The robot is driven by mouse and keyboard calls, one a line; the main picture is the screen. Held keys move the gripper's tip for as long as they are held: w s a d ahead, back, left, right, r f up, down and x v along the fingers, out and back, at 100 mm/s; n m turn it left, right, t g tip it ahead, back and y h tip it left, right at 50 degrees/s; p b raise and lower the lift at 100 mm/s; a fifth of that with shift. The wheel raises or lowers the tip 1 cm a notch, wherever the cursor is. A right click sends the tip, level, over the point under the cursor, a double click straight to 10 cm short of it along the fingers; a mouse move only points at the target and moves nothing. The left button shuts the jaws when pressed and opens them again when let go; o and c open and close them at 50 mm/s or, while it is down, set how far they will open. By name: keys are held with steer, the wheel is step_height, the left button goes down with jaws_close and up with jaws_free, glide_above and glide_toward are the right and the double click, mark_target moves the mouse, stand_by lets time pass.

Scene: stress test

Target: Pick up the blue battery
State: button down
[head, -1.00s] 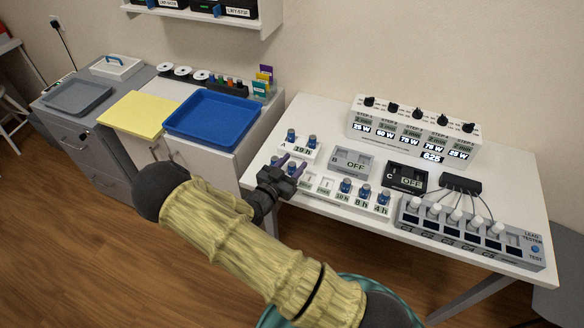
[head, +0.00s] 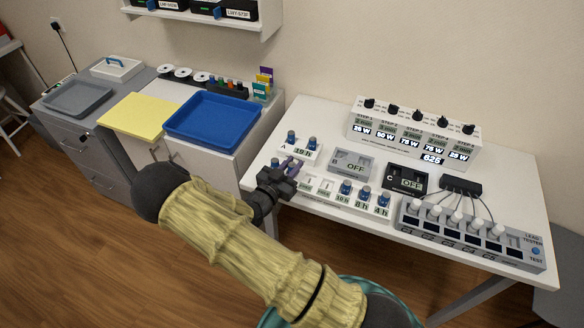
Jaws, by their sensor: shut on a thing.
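Several blue batteries stand upright in a charging strip on the white table; three show clearly to the right of my gripper, one of them the middle battery (head: 364,195). Two more stand in charger A, including a left one (head: 291,137) and a right one (head: 312,143). Another blue battery top (head: 275,163) shows just left of my gripper.
Charger B (head: 353,163) and black charger C (head: 405,178) stand behind the strip, both reading OFF. The lead tester (head: 470,233) is at the right. The step-dial box (head: 415,133) stands behind. A blue tray (head: 212,119) and yellow pad (head: 140,115) lie on the left cabinet.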

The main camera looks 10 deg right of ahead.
mark_target(292, 165)
step_height(292, 165, up, 10)
steer(key=shift+f, duration=0.15)
stand_by(0.3)
